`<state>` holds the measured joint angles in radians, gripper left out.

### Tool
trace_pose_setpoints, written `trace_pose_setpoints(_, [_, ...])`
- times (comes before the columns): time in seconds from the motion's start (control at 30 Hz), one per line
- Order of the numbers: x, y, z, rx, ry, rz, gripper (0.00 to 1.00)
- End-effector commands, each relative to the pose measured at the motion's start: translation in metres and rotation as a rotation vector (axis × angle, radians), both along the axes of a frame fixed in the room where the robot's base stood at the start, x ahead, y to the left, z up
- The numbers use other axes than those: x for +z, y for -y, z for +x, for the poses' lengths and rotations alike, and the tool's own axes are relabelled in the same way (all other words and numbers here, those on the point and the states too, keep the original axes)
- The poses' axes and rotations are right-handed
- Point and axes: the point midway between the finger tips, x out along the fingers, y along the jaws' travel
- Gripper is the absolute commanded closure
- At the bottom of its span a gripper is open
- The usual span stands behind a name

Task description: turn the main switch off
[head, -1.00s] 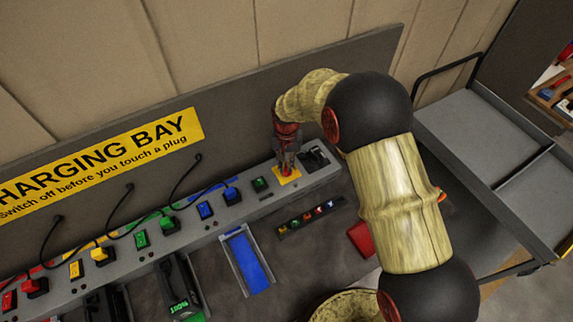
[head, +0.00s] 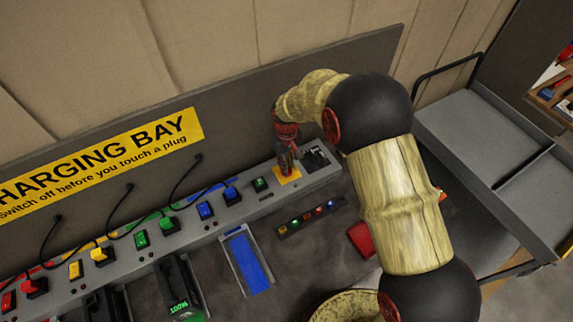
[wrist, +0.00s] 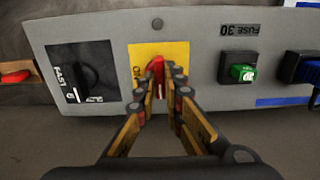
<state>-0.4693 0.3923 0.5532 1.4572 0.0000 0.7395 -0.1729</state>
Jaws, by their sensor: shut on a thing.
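The main switch is a red handle (wrist: 158,68) on a yellow plate (wrist: 176,49) set in the grey panel. My gripper (wrist: 162,82) is shut on the red handle, with one finger at each side of it. Letters on the plate are partly hidden by the fingers. In the head view my gripper (head: 287,163) points down onto the yellow plate (head: 294,178) near the right end of the panel. The handle is hidden there by the fingers.
A black rotary knob (wrist: 86,76) lies left of the plate in the wrist view. A green fuse switch (wrist: 242,73) and a blue plug (wrist: 308,70) are to the right. In the head view, coloured switches and plugs line the grey panel (head: 215,214); a grey cart (head: 470,125) stands right.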

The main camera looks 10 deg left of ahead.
Motion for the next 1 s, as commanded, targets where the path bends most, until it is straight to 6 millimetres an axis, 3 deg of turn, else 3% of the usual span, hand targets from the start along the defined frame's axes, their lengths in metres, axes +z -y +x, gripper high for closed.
trace_pose_setpoints(0.5, [0.0014,-0.0007,0.0015,0.021,0.004,0.002,1.00])
trace_pose_setpoints(0.53, [0.0015,-0.0007,0.0015,0.021,0.004,0.002,0.90])
trace_pose_setpoints(0.8, [0.0007,-0.0003,0.0008,0.020,0.002,0.000,0.74])
trace_pose_setpoints(1.0, [0.0003,-0.0002,0.0004,0.019,0.001,0.001,0.72])
